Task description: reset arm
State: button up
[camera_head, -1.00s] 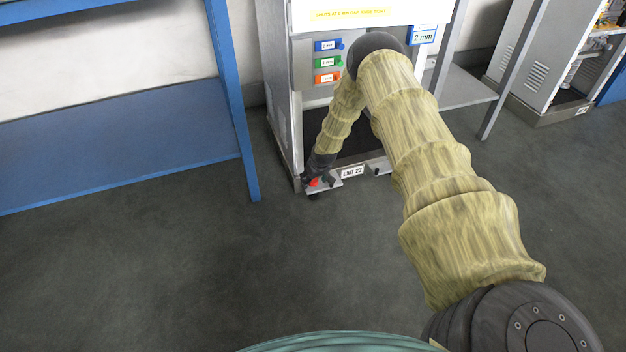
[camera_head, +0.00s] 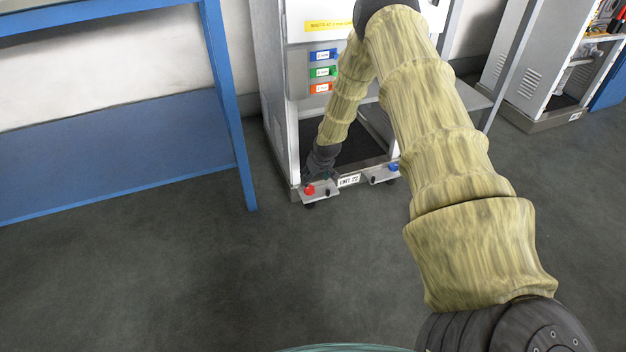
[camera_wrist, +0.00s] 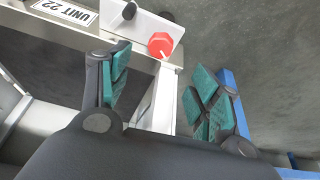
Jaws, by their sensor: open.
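My gripper (camera_wrist: 158,88) is open in the wrist view, its two green-padded fingers spread apart with nothing between the pads. Beyond the fingertips is a red octagonal knob (camera_wrist: 160,45) on a pale plate at the machine's lower edge. In the head view my arm, in a tan sleeve, reaches to the front of the dispenser unit (camera_head: 277,100). My gripper is small and dark there, just above the red knob (camera_head: 309,190) at the unit's lower left corner. I cannot tell from the head view whether it touches the knob.
The "UNIT 22" label (camera_head: 349,181) is on the base bar, with a blue knob (camera_head: 393,168) to its right. Blue, green and orange tags (camera_head: 323,72) are on the panel. A blue table (camera_head: 120,135) stands left. The grey floor (camera_head: 200,280) in front is clear.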

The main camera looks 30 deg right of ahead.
jog(key=shift+s+r, duration=0.15)
jog(key=shift+r, duration=0.15)
dwell(0.4)
jog(key=s+a+f+g+y+p, duration=0.1)
jog(key=s+a+f, duration=0.3)
jog(key=s+a, duration=0.55)
jog(key=s+a+f+g, duration=0.1)
jog(key=s+a+f, duration=0.3)
jog(key=s+a, duration=0.6)
jog(key=s+a+r+g+p, duration=0.1)
jog(key=s+a, duration=0.2)
jog(key=s, duration=0.7)
jog(key=s+a+r+n+g, duration=0.1)
jog(key=s+a+r, duration=0.15)
jog(key=s, duration=0.65)
jog(key=s+a+r+p, duration=0.1)
jog(key=s+a, duration=0.3)
jog(key=s, duration=0.6)
notch_tip(320, 180, up, 38)
jog(key=p, duration=3.7)
jog(key=shift+f+p, duration=0.15)
jog(key=shift+p, duration=0.25)
jog(key=shift+d, duration=0.1)
